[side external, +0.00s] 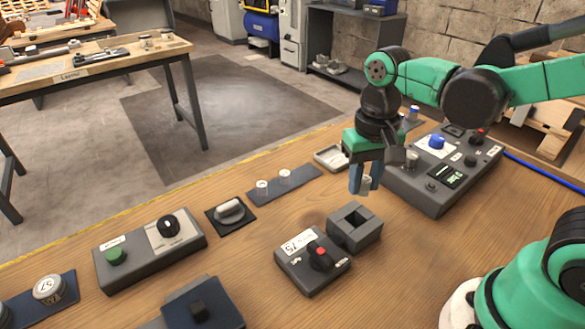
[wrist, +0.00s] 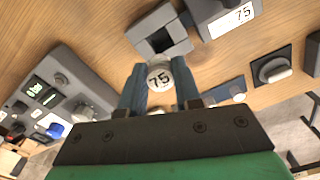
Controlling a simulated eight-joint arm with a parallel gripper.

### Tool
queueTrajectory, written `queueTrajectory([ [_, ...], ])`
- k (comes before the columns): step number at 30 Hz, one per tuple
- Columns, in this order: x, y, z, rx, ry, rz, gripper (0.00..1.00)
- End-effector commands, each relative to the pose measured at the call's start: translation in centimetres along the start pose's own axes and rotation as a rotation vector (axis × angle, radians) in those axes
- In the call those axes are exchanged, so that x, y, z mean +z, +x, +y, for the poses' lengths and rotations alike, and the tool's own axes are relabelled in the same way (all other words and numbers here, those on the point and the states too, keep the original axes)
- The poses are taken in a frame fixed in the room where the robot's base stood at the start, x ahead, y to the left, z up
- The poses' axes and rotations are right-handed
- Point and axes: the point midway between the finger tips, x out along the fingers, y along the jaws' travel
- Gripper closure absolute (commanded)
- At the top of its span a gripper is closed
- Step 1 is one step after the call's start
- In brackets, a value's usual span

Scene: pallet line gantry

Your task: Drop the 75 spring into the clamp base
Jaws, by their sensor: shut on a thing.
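The 75 spring (wrist: 159,76) shows its round white top marked "75" in the wrist view. My gripper (side external: 364,182) is shut on it, with a blue finger on each side; the fingers also show in the wrist view (wrist: 158,88). In the side view the fingers mostly hide the spring. The clamp base (side external: 367,237) is a dark grey block with a square opening in its top. It stands on the bench, below and slightly left of my gripper in the side view. In the wrist view the clamp base (wrist: 176,41) lies just beyond the spring, its opening uncovered.
A grey box with a red knob and a "75" label (side external: 312,262) adjoins the clamp base. A larger control box with a blue knob (side external: 437,142) stands behind my gripper at right. A strip with two small white pieces (side external: 284,184) and a black switch plate (side external: 230,213) lie left.

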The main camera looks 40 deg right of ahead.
Motion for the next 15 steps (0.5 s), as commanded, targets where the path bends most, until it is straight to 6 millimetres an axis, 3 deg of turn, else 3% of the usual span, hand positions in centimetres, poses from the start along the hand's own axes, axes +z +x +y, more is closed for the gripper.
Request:
queueTrajectory([
  [15, -0.1, 4.7, 0.0, 0.0, -0.001, 0.0, 1.0],
])
